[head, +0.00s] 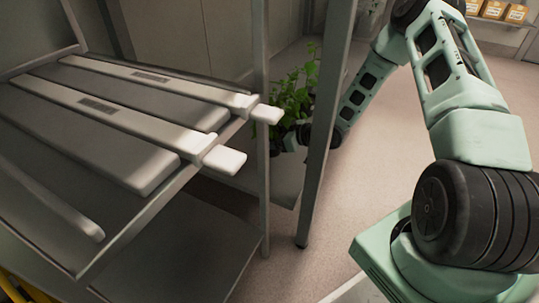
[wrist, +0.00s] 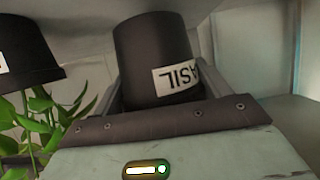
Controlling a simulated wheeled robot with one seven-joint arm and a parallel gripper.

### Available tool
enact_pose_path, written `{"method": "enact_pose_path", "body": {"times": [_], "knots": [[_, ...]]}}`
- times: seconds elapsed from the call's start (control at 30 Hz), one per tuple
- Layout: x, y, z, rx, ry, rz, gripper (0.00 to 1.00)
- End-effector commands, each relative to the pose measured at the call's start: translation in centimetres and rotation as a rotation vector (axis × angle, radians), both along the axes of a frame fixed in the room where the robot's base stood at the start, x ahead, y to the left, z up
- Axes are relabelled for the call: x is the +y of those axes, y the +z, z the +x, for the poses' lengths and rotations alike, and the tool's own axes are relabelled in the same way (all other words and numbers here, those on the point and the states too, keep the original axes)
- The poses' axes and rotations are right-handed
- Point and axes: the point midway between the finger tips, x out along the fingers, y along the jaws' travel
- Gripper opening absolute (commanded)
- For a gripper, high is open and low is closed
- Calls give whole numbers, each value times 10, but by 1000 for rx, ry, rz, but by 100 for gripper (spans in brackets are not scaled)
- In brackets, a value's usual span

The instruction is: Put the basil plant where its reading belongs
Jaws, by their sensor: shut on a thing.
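The basil plant's dark pot (wrist: 155,55) stands between my gripper's fingers in the wrist view. Its white label shows part of the word BASIL upside down. My gripper (wrist: 160,98) is shut on this pot. In the head view my gripper (head: 291,141) is small and partly hidden behind a rack post, beside green leaves (head: 290,98). I cannot tell whether all those leaves belong to the held plant. The basil's own foliage is hidden in the wrist view.
Another dark pot (wrist: 28,48) with leaves shows close by at the left of the wrist view. A metal rack (head: 130,235) with pale bars fills the left of the head view. A grey post (head: 325,120) stands before my gripper. Open floor (head: 385,165) lies right of it.

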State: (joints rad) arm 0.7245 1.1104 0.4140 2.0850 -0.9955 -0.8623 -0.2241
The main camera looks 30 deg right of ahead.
Motion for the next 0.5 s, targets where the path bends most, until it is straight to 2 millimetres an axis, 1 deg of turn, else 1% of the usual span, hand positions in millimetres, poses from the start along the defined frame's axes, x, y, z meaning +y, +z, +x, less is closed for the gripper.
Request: {"method": "enact_pose_path", "body": {"times": [0.03,0.17,0.33,0.4,0.5], "knots": [[0,-10,1,-3,-1,1,40],[0,-21,1,-2,-1,0,40],[0,-46,0,-2,0,1,40],[0,-49,1,-3,0,1,40],[0,-47,1,-4,1,0,40]]}}
